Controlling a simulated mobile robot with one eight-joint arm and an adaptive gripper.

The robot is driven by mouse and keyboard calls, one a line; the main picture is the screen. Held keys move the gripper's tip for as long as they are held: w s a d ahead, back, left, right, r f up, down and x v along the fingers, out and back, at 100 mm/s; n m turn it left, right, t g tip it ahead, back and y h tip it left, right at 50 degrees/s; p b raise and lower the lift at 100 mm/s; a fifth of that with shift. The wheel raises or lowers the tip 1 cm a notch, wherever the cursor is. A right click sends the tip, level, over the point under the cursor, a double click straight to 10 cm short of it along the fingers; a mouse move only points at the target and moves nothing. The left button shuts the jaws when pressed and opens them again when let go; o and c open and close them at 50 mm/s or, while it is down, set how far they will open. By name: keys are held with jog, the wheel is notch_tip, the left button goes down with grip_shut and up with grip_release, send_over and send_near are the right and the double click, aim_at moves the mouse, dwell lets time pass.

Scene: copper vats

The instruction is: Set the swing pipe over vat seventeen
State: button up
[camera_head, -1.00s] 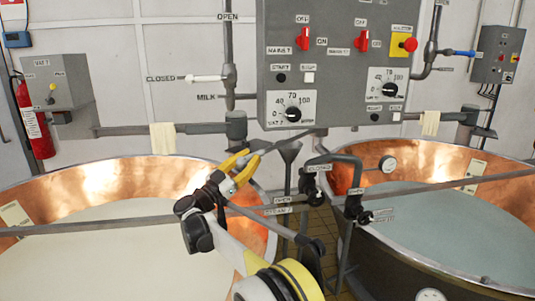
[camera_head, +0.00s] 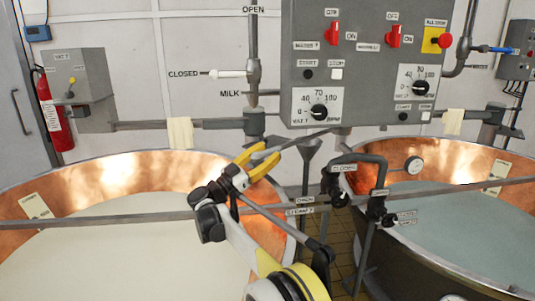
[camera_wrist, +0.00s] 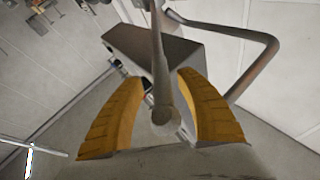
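A thin grey pipe (camera_head: 293,141), which looks like the swing pipe, slopes down-left from below the control panel toward my gripper. My gripper (camera_head: 262,160) is at its left end, above the right rim of the left vat. In the wrist view the pipe (camera_wrist: 158,60) runs between the two yellow fingers of my gripper (camera_wrist: 163,122), its round end toward the camera. The fingers are apart, one on each side, with visible gaps. The left copper vat (camera_head: 110,176) holds cream-coloured milk; the right copper vat (camera_head: 450,165) holds grey-blue liquid. I cannot read which is seventeen.
A control panel (camera_head: 365,65) with dials and red switches hangs above the gap between the vats. Bent pipework with black valves (camera_head: 340,187) stands in that gap.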

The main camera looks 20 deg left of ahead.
jog(key=shift+a, duration=0.1)
jog(key=v, duration=1.2)
jog(key=shift+f, duration=0.1)
